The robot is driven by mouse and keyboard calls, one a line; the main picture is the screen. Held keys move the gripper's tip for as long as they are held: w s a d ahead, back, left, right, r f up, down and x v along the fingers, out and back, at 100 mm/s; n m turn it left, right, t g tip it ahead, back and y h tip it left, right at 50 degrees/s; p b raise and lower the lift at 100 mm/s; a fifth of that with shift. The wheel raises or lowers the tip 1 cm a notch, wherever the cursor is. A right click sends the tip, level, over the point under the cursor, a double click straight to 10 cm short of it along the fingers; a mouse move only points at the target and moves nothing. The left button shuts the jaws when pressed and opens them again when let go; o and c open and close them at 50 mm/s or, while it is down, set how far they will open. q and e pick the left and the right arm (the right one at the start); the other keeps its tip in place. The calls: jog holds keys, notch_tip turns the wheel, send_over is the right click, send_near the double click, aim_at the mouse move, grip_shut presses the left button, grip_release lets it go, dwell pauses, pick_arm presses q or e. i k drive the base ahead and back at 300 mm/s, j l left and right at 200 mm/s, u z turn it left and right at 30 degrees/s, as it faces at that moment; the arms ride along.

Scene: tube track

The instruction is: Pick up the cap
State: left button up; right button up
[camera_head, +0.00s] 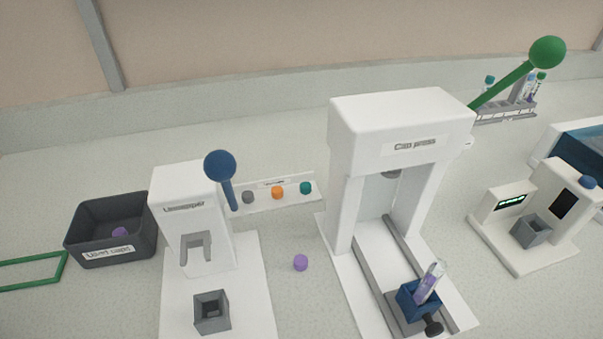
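A small purple cap (301,262) lies on the pale table between the uncapper and the cap press. Another purple cap (120,232) is inside the dark used-caps bin (107,255) at the left. A grey cap (248,197), an orange cap (278,192) and a teal cap (306,188) sit in a row on a white holder (262,204) behind the loose purple cap. An uncapped tube (430,281) with purple contents stands tilted in a blue holder (407,301) on the cap press sled. Neither of my grippers shows in the head view.
The white uncapper (187,225) with a blue-knobbed lever stands left of the loose cap. The tall cap press (392,125) with a green-knobbed lever stands right. A tube rack (507,112) is at the back right, near a small device (510,204) with a display. A green outline (62,268) is at far left.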

aim_at(300, 261)
jog(key=i+l+u, duration=0.1)
jog(key=l+u, duration=0.25)
jog(key=l, duration=0.6)
jog(key=l+u, duration=0.3)
jog(key=l, duration=0.6)
